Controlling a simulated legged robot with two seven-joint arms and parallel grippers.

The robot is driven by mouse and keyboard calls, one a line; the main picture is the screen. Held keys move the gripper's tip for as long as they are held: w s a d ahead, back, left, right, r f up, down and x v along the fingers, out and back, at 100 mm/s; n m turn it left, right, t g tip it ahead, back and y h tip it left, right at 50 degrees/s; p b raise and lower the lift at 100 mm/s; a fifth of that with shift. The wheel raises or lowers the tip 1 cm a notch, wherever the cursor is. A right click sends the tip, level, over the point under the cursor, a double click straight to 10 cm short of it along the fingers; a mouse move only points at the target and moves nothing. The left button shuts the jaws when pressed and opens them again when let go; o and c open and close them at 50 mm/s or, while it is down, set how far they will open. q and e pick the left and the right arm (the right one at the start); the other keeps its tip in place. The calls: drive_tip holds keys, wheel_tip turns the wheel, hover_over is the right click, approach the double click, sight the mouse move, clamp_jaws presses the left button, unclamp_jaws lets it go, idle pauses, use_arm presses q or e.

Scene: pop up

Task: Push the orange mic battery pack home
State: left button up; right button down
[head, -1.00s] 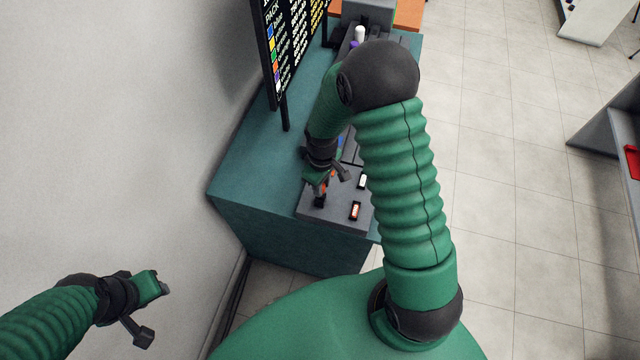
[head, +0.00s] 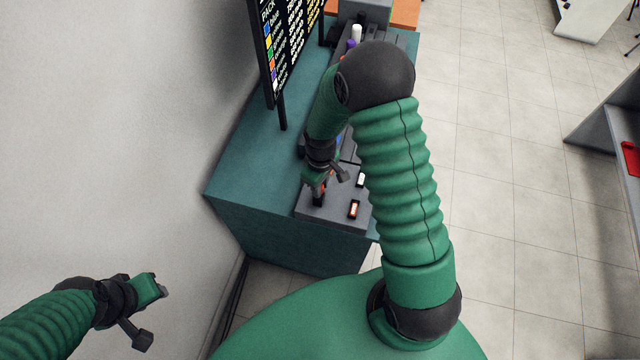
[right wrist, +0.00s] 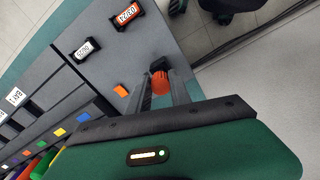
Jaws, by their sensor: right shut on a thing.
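The orange mic battery pack (right wrist: 160,85) shows as a rounded orange end between the fingers of my right gripper (right wrist: 163,92) in the right wrist view. The gripper is shut on it. A black piece (right wrist: 158,65) is just beyond the orange end, over the grey panel; I cannot tell how deep the pack sits. In the head view my right gripper (head: 320,190) is low at the near left part of the grey panel (head: 330,212), and the pack is mostly hidden. My left gripper (head: 152,312) is open and empty, off the bench by the wall.
Two black blocks, one with an orange label (right wrist: 127,15) and one with a white label (right wrist: 85,49), sit on the panel. A flat orange square (right wrist: 121,90) is close to the gripper. A listing board (head: 285,50) stands on the teal bench (head: 240,170).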

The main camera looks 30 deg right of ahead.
drive_tip(key=shift+f+b, duration=0.9)
drive_tip(key=shift+f, duration=0.55)
drive_tip(key=shift+f, duration=0.1)
drive_tip(key=c, duration=1.1)
unclamp_jaws()
wheel_tip(320, 180, up, 17)
drive_tip(key=shift+b, duration=0.45)
drive_tip(key=shift+f, duration=0.1)
